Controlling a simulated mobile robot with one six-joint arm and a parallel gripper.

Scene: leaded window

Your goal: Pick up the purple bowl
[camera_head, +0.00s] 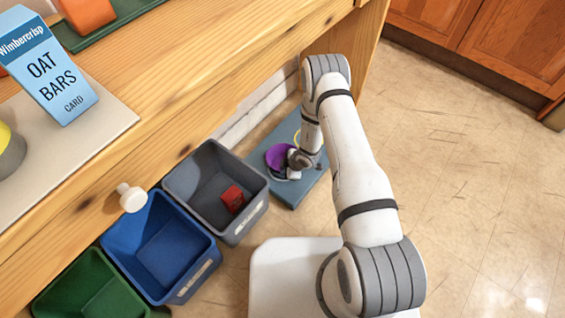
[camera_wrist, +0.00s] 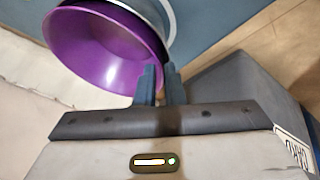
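The purple bowl (camera_head: 277,156) is low down at the blue-grey mat (camera_head: 284,190), partly hidden by my gripper (camera_head: 297,160). In the wrist view the purple bowl (camera_wrist: 100,50) fills the upper left, its inside showing. My gripper's two fingers (camera_wrist: 160,85) are close together at the bowl's near right rim. One finger is on the inside and one on the outside, with the wall between them. I cannot tell whether the bowl touches the mat.
A white curved rim (camera_wrist: 173,18) shows beside the bowl. A grey bin (camera_head: 179,185) holding a red item (camera_head: 232,198) stands left of the mat, then a blue bin (camera_head: 122,236) and a green bin (camera_head: 60,285). The wooden counter (camera_head: 180,75) overhangs; open floor lies right.

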